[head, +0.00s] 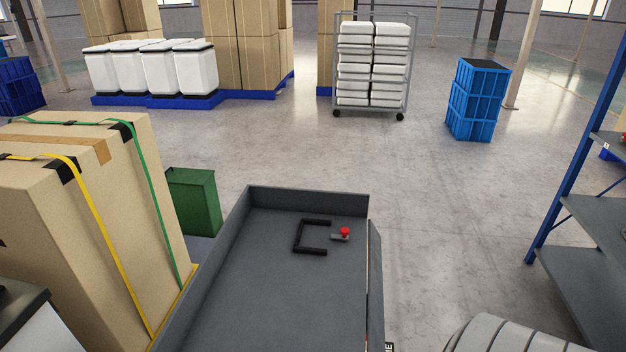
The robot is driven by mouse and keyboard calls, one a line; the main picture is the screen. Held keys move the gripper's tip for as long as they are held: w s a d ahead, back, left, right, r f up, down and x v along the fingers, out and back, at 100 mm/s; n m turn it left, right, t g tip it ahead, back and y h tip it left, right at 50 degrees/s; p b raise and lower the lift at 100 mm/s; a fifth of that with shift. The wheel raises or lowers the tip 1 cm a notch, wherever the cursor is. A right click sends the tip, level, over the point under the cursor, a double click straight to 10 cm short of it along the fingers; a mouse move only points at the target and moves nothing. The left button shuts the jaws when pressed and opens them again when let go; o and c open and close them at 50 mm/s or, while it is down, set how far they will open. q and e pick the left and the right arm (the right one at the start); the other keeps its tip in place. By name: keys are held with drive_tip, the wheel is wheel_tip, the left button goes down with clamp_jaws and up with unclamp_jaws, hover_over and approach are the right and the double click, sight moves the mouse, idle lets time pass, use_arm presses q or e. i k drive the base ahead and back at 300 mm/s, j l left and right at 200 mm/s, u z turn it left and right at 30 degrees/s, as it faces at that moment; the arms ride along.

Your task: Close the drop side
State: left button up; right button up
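A dark grey open-topped bed (268,265) with raised walls fills the lower middle of the head view. Its far wall and left wall stand upright. The drop side (376,290) is a thin grey panel along the bed's right edge, seen almost edge-on. Its far end sits apart from the top corner of the far wall and looks lower than it; I cannot tell its exact angle. A black C-shaped bar (299,237) and a small grey piece with a red knob (345,232) show in the bed near its far end. Neither gripper is in view.
A large strapped carton (75,215) and a green box (194,200) stand left of the bed. A blue-post shelf (590,235) is at the right. A grey ribbed rounded object (500,335) is at the lower right.

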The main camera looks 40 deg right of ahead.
sight(374, 322)
drive_tip(key=k+l+u, duration=0.1)
drive_tip(key=l, duration=0.35)
drive_tip(key=k+l+u, duration=0.15)
drive_tip(key=l, duration=0.25)
drive_tip(key=k+l+u, duration=0.1)
drive_tip(key=l, duration=0.3)
drive_tip(key=k+l+u, duration=0.15)
drive_tip(key=l, duration=0.25)
drive_tip(key=k+l+u, duration=0.1)
drive_tip(key=k+l, duration=0.15)
drive_tip(key=l, duration=0.15)
